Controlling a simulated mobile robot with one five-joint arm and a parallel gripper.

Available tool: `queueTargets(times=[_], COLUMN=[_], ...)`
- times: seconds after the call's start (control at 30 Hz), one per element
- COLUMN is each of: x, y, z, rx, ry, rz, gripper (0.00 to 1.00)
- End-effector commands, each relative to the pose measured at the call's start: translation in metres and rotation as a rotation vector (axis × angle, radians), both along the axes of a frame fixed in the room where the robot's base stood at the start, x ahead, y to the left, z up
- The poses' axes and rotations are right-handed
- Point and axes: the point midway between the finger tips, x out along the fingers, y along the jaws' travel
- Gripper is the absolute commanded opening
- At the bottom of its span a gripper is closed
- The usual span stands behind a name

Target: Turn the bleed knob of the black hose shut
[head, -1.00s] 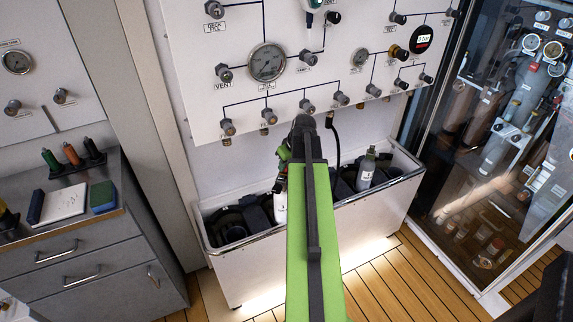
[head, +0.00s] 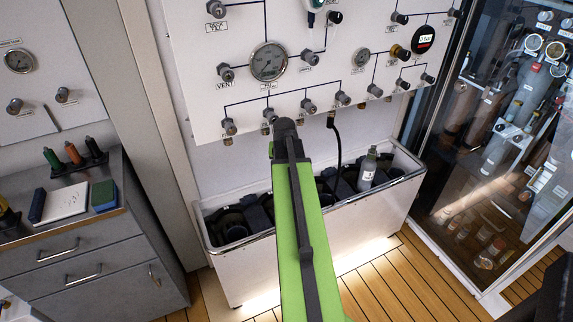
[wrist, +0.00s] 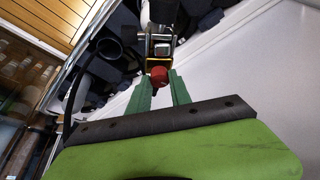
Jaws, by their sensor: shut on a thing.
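A red knob (wrist: 159,75) sits on a metal fitting (wrist: 160,46) with a yellow band in the wrist view. My gripper (wrist: 161,84) has its two green fingers on either side of the knob and is shut on it. A black hose (head: 338,146) hangs from the panel into the trough in the head view. A black hose loop (wrist: 76,92) shows at the left of the wrist view; whether it joins this fitting cannot be told. My arm hides the gripper and knob in the head view.
The white panel (head: 200,105) with gauges and valves rises above the trough (head: 258,262), which holds dark cylinders. A grey bottle (head: 368,168) stands at its right. A drawer cabinet (head: 90,262) is at left, a glass cabinet (head: 500,180) at right.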

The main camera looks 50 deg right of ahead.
Motion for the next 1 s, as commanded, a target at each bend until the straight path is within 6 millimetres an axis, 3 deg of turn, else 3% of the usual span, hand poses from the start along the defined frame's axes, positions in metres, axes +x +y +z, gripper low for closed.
queueTargets(times=[0.53,0.57,0.7,1.0], x=[0.0,0.0,0.0,0.0], y=[0.0001,0.0001,0.0001,0.0002], z=[-0.0001,-0.0001,-0.0001,0.0005], rx=[0.001,0.001,0.001,0.001], ry=[0.001,0.001,0.001,0.001], rz=[-0.024,-0.024,-0.024,-0.024], gripper=[0.0,0.27,0.46,0.47])
